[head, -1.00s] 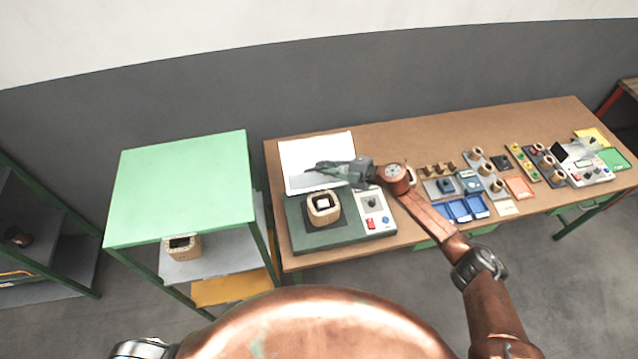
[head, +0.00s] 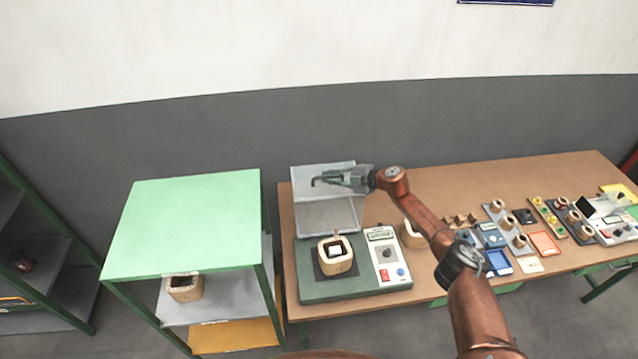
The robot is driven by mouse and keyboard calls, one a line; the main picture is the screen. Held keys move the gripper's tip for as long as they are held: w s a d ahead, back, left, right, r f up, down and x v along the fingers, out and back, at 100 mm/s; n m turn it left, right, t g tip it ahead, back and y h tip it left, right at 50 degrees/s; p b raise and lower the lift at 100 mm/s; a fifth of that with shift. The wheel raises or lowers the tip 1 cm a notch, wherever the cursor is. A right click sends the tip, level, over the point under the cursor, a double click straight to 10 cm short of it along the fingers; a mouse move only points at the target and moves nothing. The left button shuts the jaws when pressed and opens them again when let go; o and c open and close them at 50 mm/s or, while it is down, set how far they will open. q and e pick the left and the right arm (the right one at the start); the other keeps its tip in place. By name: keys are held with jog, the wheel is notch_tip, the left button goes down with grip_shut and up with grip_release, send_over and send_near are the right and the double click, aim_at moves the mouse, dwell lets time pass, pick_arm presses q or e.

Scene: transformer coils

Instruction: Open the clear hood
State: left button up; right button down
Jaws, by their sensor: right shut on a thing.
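The clear hood (head: 330,217) stands tilted up at the back of the green test machine (head: 345,290), off its base. It looks pale and see-through. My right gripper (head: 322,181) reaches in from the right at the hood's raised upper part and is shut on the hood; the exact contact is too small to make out. A wooden-coloured coil (head: 337,264) with a dark and white centre sits uncovered on the machine's dark pad. My left gripper is out of view.
Coils, trays and devices fill the bench's (head: 470,185) right part. A green-topped shelf (head: 190,220) stands to the left, with a coil (head: 185,288) below.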

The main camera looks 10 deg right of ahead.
dwell(0.3)
jog(key=c, duration=2.3)
grip_release()
jog(key=shift+d, duration=0.1)
jog(key=v, duration=1.2)
